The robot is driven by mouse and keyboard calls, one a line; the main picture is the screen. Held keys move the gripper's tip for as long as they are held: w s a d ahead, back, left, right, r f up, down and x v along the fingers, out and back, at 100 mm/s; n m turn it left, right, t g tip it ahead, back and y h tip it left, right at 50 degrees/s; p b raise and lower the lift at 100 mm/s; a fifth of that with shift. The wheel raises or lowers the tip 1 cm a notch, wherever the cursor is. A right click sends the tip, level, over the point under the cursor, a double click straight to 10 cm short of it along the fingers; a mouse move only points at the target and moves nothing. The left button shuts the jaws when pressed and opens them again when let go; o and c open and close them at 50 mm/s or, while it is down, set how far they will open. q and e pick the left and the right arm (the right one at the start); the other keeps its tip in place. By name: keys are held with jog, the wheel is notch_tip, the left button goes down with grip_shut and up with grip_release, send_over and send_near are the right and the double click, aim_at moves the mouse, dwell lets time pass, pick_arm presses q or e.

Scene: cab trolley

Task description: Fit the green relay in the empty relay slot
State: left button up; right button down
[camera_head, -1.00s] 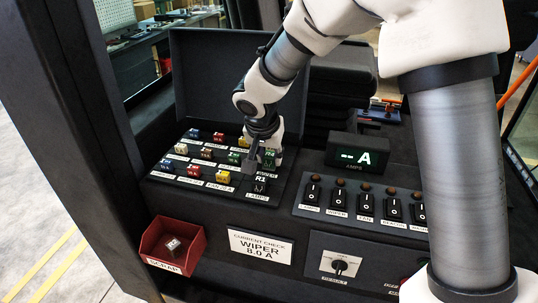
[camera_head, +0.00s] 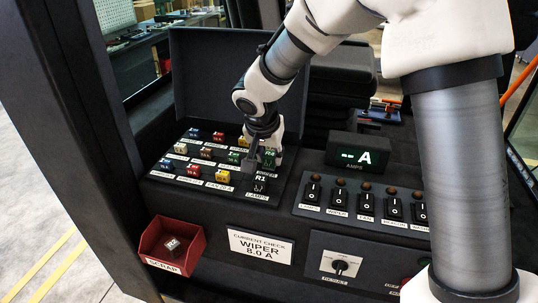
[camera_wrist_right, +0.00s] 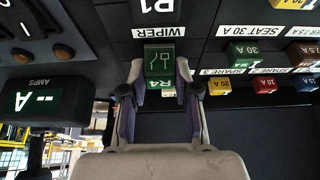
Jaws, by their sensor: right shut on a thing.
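The green relay (camera_wrist_right: 160,62), marked R4, is held between the two fingers of my right gripper (camera_wrist_right: 160,92) in the wrist view. In the head view, the right gripper (camera_head: 257,160) is over the right end of the fuse and relay panel, and the relay (camera_head: 269,157) shows partly beside its fingers. The relay is just behind the WIPER label (camera_wrist_right: 160,33). The gripper and relay hide the slot under them, so I cannot tell whether the relay touches it. A black relay marked R1 (camera_head: 260,180) stands in front, above the LAMPS label. My left gripper is not in view.
Several coloured fuses (camera_head: 193,170) stand left of the gripper. The raised panel lid (camera_head: 225,85) is behind it. The ammeter display (camera_head: 358,156) and switch row (camera_head: 365,205) lie to the right.

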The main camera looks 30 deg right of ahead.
dwell(1.2)
jog(key=shift+f+b, duration=0.5)
jog(key=shift+b, duration=0.35)
dwell(0.5)
jog(key=c, duration=0.8)
grip_release()
jog(key=v, duration=1.2)
jog(key=shift+f, duration=0.1)
